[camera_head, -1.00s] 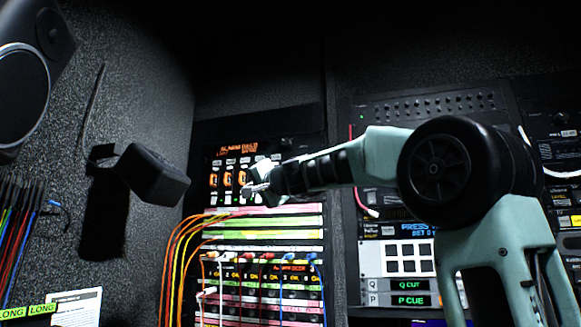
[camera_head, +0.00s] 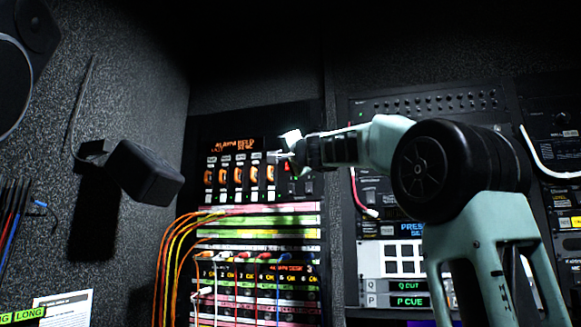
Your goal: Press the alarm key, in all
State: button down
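The alarm panel (camera_head: 232,147) is a dark rack unit with an orange text display that seems to begin with "ALARM". Below the display is a row of several white-labelled modules with orange-lit parts. A small red spot (camera_head: 287,168) shows at the right end of that row, close under my gripper; I cannot tell whether it is the alarm key. My gripper (camera_head: 280,156) is in front of the panel's right part, with its tip pointing left. Its fingers are too small and bright to show whether they are open, or whether they touch the panel.
Orange and yellow cables (camera_head: 172,250) loop out left of the patch rows (camera_head: 262,222) below the panel. A black box-shaped speaker (camera_head: 150,176) juts from the left wall. A rack with a keypad (camera_head: 405,257) stands right, behind my arm.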

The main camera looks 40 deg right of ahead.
jog(key=w+d+p, duration=0.2)
jog(key=w+d, duration=0.2)
jog(key=d, duration=0.3)
jog(key=shift+w+d, duration=0.15)
jog(key=shift+d, duration=0.1)
dwell(2.0)
jog(key=shift+w+d, duration=0.25)
jog(key=shift+w+d, duration=0.15)
jog(key=shift+d, duration=0.15)
dwell(0.6)
dwell(0.3)
jog(key=shift+s+a+b, duration=0.4)
jog(key=shift+a, duration=0.2)
jog(key=shift+a, duration=0.1)
jog(key=s+a, duration=0.1)
jog(key=a+b, duration=0.1)
jog(key=s+a, duration=0.1)
jog(key=a, duration=0.1)
jog(key=shift+s+a+b, duration=0.1)
jog(key=shift+s+b, duration=0.2)
jog(key=shift+b, duration=0.05)
